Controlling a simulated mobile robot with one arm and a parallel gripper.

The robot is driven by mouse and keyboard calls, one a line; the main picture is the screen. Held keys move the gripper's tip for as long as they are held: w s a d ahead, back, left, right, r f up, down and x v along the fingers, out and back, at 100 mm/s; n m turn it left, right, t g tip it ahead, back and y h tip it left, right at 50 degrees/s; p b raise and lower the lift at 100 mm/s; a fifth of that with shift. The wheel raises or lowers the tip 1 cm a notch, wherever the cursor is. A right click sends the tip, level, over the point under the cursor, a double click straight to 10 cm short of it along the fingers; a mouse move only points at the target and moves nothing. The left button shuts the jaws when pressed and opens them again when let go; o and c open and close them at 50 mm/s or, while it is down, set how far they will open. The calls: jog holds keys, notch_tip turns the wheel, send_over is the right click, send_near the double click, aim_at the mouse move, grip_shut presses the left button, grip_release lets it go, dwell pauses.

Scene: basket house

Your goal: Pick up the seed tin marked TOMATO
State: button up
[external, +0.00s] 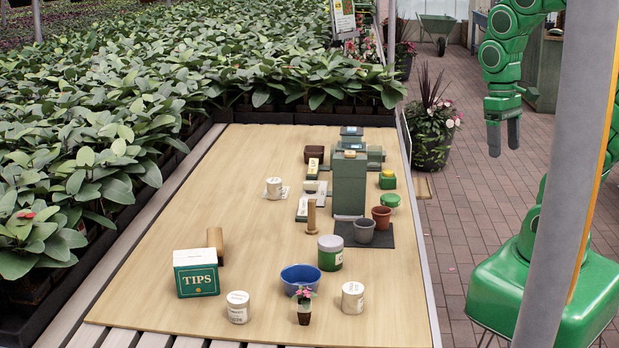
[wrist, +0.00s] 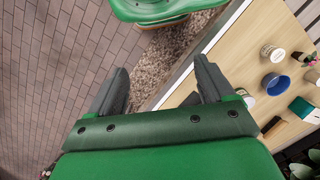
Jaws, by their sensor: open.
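Three pale tins with small printed labels stand on the wooden table: one at the front left (external: 238,307), one at the front right (external: 352,298) and one farther back on a small light pad (external: 273,188). Their lettering is too small to read, so I cannot tell which is marked TOMATO. A pale tin also shows in the wrist view (wrist: 272,53). My gripper (external: 504,148) is open and empty, high to the right of the table, over the brick floor. Its two fingers show apart in the wrist view (wrist: 162,72).
A blue bowl (external: 301,280), potted flower (external: 304,304), green-banded jar (external: 330,253) and TIPS box (external: 196,272) stand near the front tins. Wooden cylinders (external: 311,217), a tall grey-green block (external: 349,184) and pots (external: 364,231) stand farther back. The table's left-middle is clear.

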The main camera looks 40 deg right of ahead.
jog(key=w+a+r+g+y, duration=0.1)
jog(key=w+a+y, duration=0.2)
jog(key=a, duration=0.8)
jog(key=w+a+r+g+y, duration=0.15)
jog(key=a+y, duration=0.25)
jog(key=a, duration=0.7)
jog(key=w+a+g+y, duration=0.1)
jog(key=w+a+y, duration=0.2)
jog(key=a, duration=0.7)
jog(key=m+t+y, duration=0.3)
jog(key=m+t, duration=0.5)
jog(key=m, duration=1.2)
send_over(243, 295)
jog(key=shift+g, duration=0.25)
notch_tip(243, 295, down, 24)
jog(key=shift+s+a+f, duration=0.1)
jog(key=shift+f, duration=3.5)
jog(key=shift+a+f, duration=0.7)
jog(key=shift+f, duration=0.25)
jog(key=shift+w+a+f, duration=0.15)
jog(key=shift+w+a, duration=0.1)
jog(key=shift+a, duration=0.4)
